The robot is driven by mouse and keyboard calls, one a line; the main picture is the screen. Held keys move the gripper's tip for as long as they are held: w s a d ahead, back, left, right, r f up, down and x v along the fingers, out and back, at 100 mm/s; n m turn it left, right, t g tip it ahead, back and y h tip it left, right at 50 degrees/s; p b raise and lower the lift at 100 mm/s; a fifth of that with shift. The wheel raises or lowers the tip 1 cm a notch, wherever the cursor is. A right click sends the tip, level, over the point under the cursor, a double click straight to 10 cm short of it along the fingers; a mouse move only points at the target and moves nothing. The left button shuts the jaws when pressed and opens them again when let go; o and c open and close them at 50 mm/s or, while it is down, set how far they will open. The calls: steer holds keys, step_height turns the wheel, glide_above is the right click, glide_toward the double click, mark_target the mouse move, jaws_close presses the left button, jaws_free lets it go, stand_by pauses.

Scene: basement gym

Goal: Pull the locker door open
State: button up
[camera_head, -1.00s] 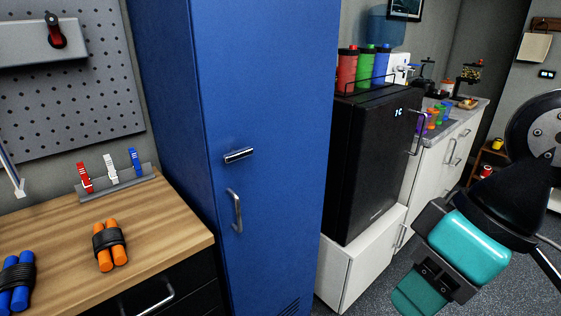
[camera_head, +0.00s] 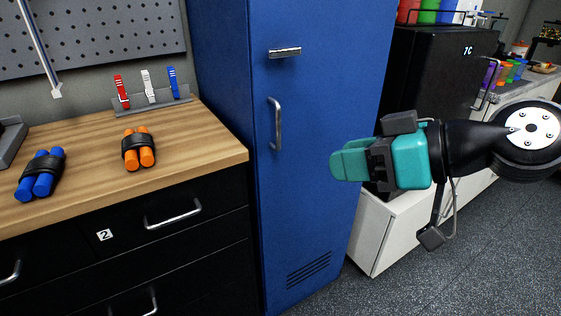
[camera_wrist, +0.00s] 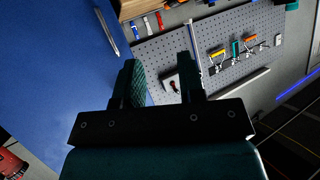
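The tall blue locker (camera_head: 320,200) stands in the middle of the head view with its door shut. A vertical silver handle (camera_head: 277,124) is on the left part of the door, and a small horizontal metal plate (camera_head: 285,52) sits above it. My gripper (camera_head: 338,161) is in front of the door, to the right of the handle and a little lower, apart from it. In the wrist view the two fingers are spread with nothing between them, and my gripper (camera_wrist: 159,62) is open. The handle (camera_wrist: 107,32) shows there at upper left on the blue door (camera_wrist: 50,80).
A wood-topped cabinet (camera_head: 200,148) with black drawers stands left of the locker, bearing blue and orange bundles and a rack of clips. A black fridge (camera_head: 440,75) on a white cabinet (camera_head: 375,235) stands to the right. The carpet in front is clear.

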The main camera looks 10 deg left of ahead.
mark_target(280, 128)
steer(key=w+f+m+t+y+b, duration=0.1)
steer(key=w+f+t+y+b, duration=0.1)
steer(key=w+f+t+b, duration=0.5)
steer(key=shift+g, duration=0.4)
steer(key=p+x, duration=0.2)
steer(key=x, duration=0.4)
steer(key=w+p+x, duration=0.1)
steer(key=p+x, duration=0.2)
steer(key=x, duration=0.3)
steer(key=d+p+x, duration=0.1)
steer(key=p+x, duration=0.1)
steer(key=x, duration=0.4)
steer(key=shift+w+r, duration=0.3)
steer(key=shift+r, duration=0.05)
jaws_close()
